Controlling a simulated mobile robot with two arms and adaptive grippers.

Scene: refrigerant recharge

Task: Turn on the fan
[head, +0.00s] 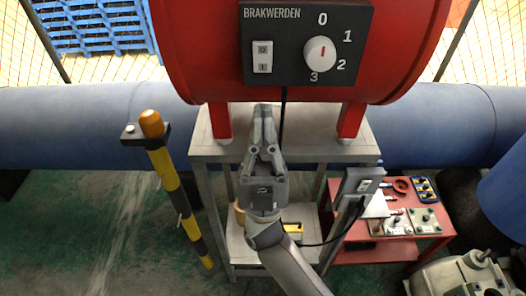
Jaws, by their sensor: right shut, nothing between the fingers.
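The red fan (420,45) stands on a grey metal table and fills the top of the head view. Its black control panel (290,68) faces me, marked BRAKWERDEN. A white rocker switch (263,57) sits on the panel's left, and a white dial (320,54) with a red mark sits on its right. The dial is ringed by 0, 1, 2 and 3, and its mark points up, near 0. My right gripper (264,108) is shut and empty, pointing up just below the panel, in front of the table. It appears apart from the switch and dial. My left gripper is out of view.
A grey socket box (362,185) with a black cable is at the table's right leg. A red cart (400,249) with tools stands at right. A yellow-black post (165,180) stands at left. Blue pipe (60,112) runs behind. Green floor is clear at lower left.

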